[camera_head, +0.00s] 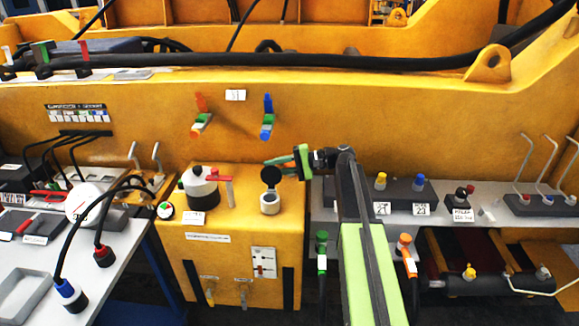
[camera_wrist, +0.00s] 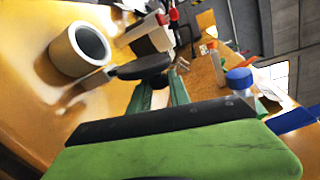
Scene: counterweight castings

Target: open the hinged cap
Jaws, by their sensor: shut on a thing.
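The hinged cap (camera_head: 271,174) is a black disc. It stands raised, tilted up and back, above its short white cylinder (camera_head: 269,205) on the yellow box. My gripper (camera_head: 272,163), with green jaws, is at the cap's upper edge and shut on it. In the wrist view the white cylinder (camera_wrist: 64,58) shows its dark open mouth at upper left. The black cap (camera_wrist: 130,70) is swung off the mouth, with its edge at my gripper (camera_wrist: 158,92). The near green jaw hides part of the grip.
A grey shelf (camera_head: 345,216) lies right.

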